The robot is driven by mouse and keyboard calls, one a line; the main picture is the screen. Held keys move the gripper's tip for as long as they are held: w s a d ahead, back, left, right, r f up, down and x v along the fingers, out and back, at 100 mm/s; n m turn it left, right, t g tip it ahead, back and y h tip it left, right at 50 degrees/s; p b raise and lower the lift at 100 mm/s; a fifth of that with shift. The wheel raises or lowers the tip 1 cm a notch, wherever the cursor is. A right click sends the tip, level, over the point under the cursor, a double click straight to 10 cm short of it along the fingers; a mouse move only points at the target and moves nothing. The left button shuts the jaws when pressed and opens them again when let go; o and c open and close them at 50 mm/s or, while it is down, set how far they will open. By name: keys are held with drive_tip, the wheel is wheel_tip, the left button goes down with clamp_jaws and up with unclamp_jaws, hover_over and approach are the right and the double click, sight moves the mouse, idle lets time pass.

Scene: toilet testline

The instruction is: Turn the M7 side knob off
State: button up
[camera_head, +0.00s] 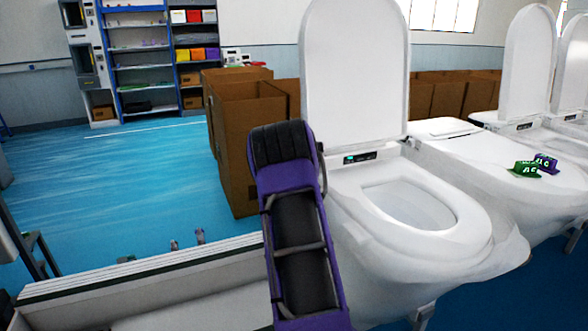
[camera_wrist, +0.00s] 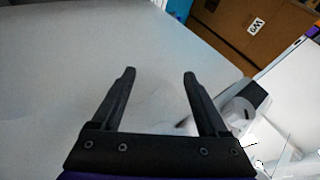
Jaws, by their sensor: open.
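A white toilet (camera_head: 420,220) with its lid (camera_head: 355,70) raised stands just right of my purple arm in the head view. In the head view my arm hides the toilet's near side, and the gripper cannot be made out.
Brown cartons (camera_head: 233,150) stand behind the toilet; a labelled carton (camera_wrist: 240,35) shows in the wrist view. More toilets stand to the right, one bearing small green (camera_head: 525,169) and purple (camera_head: 546,163) items. A pale rail (camera_head: 150,275) runs at lower left. Blue floor at left is mostly clear.

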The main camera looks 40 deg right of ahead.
drive_tip(key=s+a+f+t+b, duration=0.2)
drive_tip(key=a+f+t, duration=0.15)
drive_tip(key=f, duration=0.65)
drive_tip(key=s+a+r+m+t+h+b, duration=0.1)
drive_tip(key=s+a+r+m+t+h, duration=0.15)
drive_tip(key=r, duration=0.45)
drive_tip(key=s+a+r+m+t+h+b, duration=0.1)
drive_tip(key=r+m+t+h, duration=0.25)
drive_tip(key=r, duration=0.35)
drive_tip(key=x, duration=1.7)
drive_tip(key=shift+a+r, duration=0.1)
drive_tip(key=shift+r, duration=0.15)
clamp_jaws()
